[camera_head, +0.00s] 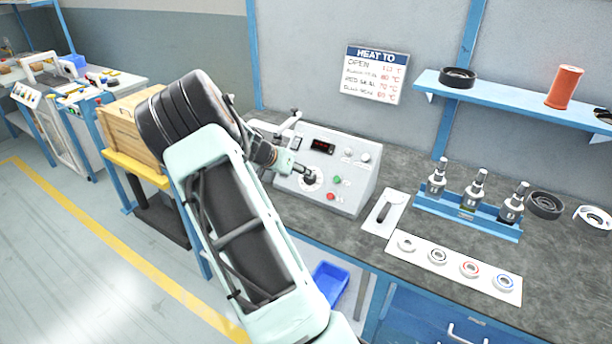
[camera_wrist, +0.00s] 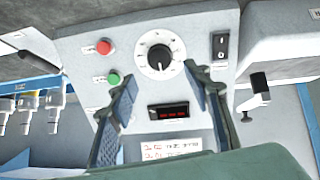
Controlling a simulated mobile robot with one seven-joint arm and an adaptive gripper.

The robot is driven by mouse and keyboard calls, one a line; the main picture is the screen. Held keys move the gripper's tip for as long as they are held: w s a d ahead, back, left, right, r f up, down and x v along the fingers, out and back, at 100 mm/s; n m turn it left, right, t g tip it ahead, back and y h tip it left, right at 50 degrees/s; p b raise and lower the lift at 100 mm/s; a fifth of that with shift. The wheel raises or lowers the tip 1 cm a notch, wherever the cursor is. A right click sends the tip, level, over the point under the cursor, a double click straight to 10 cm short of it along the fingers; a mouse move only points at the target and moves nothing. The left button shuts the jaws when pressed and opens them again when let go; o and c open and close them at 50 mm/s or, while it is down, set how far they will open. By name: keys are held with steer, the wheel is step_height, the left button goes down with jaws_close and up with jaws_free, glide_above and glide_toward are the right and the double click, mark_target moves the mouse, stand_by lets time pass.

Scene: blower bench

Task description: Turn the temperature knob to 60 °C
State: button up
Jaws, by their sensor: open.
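The temperature knob (camera_wrist: 159,58) is a black pointer knob on a white round dial, set in the sloped face of a pale grey control box (camera_head: 350,184). In the head view the knob (camera_head: 309,177) sits low on the panel, at my fingertips. My gripper (camera_wrist: 160,88) is open in the wrist view, with one finger on each side of the panel's middle. The knob lies between and just beyond the fingertips; I cannot tell whether they touch anything. The red display (camera_head: 322,146) is lit, but its digits are too small to read. The dial's numbers are also unreadable.
A green button (camera_wrist: 113,78) and a red button (camera_wrist: 104,46) are beside the dial. A black rocker switch (camera_wrist: 220,45) is on its other side. A lever (camera_wrist: 258,90) stands beside the box. A blue bottle rack (camera_head: 467,222) and a white ring strip (camera_head: 455,267) are on the bench.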

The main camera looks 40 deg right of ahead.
mark_target(306, 181)
steer(key=p+x, duration=0.1)
steer(key=x, duration=0.6)
steer(key=shift+c, duration=0.4)
steer(key=c, duration=1.1)
steer(key=shift+b, duration=0.45)
